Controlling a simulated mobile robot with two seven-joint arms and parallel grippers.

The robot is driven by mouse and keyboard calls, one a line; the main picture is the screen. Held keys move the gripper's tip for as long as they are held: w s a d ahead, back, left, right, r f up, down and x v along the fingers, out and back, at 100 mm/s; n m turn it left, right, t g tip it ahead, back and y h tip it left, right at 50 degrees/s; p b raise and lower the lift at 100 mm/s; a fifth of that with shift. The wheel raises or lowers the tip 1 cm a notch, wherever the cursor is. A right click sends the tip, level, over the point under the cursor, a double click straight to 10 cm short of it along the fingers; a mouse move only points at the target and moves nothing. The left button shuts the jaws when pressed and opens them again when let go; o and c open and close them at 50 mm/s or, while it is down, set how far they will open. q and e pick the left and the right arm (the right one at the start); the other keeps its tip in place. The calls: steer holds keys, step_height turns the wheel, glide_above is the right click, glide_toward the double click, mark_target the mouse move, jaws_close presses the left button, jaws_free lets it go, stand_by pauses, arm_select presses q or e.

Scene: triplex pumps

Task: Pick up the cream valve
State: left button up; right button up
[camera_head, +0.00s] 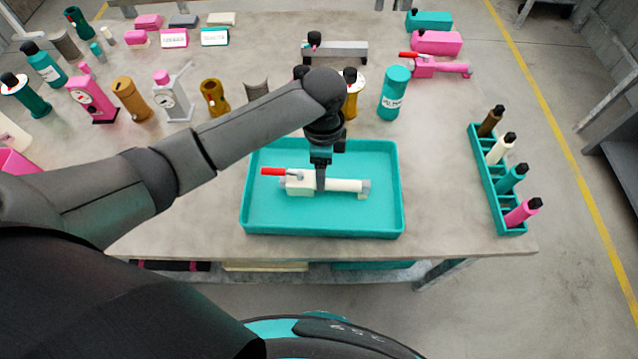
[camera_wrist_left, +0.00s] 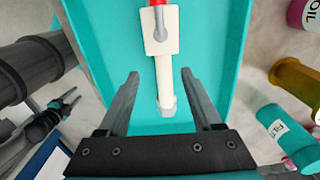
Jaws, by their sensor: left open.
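The cream valve (camera_head: 340,185) lies in the teal tray (camera_head: 260,225) on the table, its red handle (camera_head: 278,171) pointing left in the head view. In the left wrist view, the valve (camera_wrist_left: 164,75) runs lengthwise, with its block end and red handle at the top. My left gripper (camera_head: 320,185) is over the middle of the valve, pointing down. In the left wrist view, the open fingers of my left gripper (camera_wrist_left: 160,82) are on either side of the valve's tube, with gaps on both sides.
A teal rack (camera_head: 485,180) with several coloured bottles stands at the table's right edge. A teal cylinder (camera_head: 394,93), a pink valve (camera_head: 435,66) and several pumps and bottles stand behind the tray. The table between tray and rack is clear.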

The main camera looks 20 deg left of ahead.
arm_select(q)
steer(key=f, duration=0.2)
steer(key=f+b, duration=0.1)
steer(key=f, duration=0.3)
steer(key=shift+w+a+f+b, duration=0.2)
steer(key=shift+a+b, duration=0.1)
steer(key=shift+a, duration=0.1)
jaws_close()
steer(key=shift+r, duration=0.1)
stand_by(1.0)
